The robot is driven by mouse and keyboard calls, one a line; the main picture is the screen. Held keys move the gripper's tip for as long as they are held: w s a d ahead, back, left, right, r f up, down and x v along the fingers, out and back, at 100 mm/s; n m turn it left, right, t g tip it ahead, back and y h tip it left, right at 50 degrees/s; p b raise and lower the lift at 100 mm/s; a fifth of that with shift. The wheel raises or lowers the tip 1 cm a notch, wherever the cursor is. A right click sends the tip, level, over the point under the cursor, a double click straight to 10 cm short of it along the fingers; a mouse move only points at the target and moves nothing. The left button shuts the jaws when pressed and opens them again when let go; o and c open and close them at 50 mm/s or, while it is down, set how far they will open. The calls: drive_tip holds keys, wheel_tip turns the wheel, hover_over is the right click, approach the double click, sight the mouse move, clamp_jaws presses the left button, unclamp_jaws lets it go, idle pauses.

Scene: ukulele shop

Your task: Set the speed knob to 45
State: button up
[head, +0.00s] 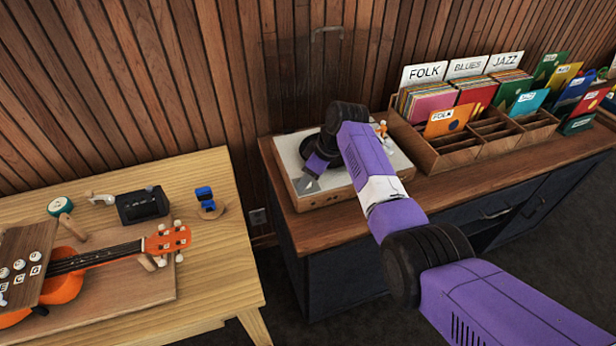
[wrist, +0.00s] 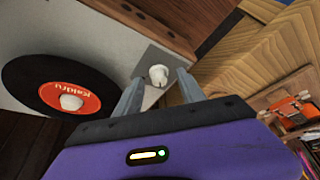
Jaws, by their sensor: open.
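The record player (head: 345,180) is a white-topped wooden box on the dark cabinet, partly hidden by my arm in the head view. In the wrist view, a small white knob (wrist: 159,74) stands on a grey plate (wrist: 158,58) at the player's corner. My gripper (wrist: 158,84) is open, its grey fingers to either side of the knob in that view. I cannot tell whether they touch it. No dial numbers or pointer mark are readable. In the head view my gripper (head: 312,174) is over the player's front left corner.
A black record (wrist: 60,84) with a red label lies on the player. Wooden bins (head: 455,150) of record sleeves stand to its right. A wooden table (head: 215,200) at left holds an orange ukulele (head: 95,258) and a black device (head: 142,205). A gap separates table and cabinet.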

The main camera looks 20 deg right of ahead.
drive_tip(key=shift+c, duration=0.5)
clamp_jaws()
drive_tip(key=m+p, duration=0.1)
drive_tip(key=m+h+p, duration=0.1)
drive_tip(key=m, duration=0.1)
drive_tip(key=shift+s+a+r+m+t+p, duration=0.1)
drive_tip(key=shift+r+m+t+p, duration=0.05)
drive_tip(key=shift+m+t+p, duration=0.2)
drive_tip(key=m, duration=0.1)
drive_tip(key=m+h+p, duration=0.1)
drive_tip(key=m, duration=0.1)
drive_tip(key=shift+a+m+t+h, duration=0.1)
drive_tip(key=shift+m+t+h, duration=0.15)
drive_tip(key=shift+h, duration=0.05)
drive_tip(key=m, duration=0.1)
drive_tip(key=m+h, duration=0.1)
drive_tip(key=m, duration=0.1)
drive_tip(key=shift+a+f+m, duration=0.1)
drive_tip(key=shift+f+m, duration=0.1)
drive_tip(key=shift+m, duration=0.1)
drive_tip(key=shift+m+h+b, duration=0.6)
drive_tip(key=shift+m+h, duration=0.1)
drive_tip(key=shift+m, duration=0.8)
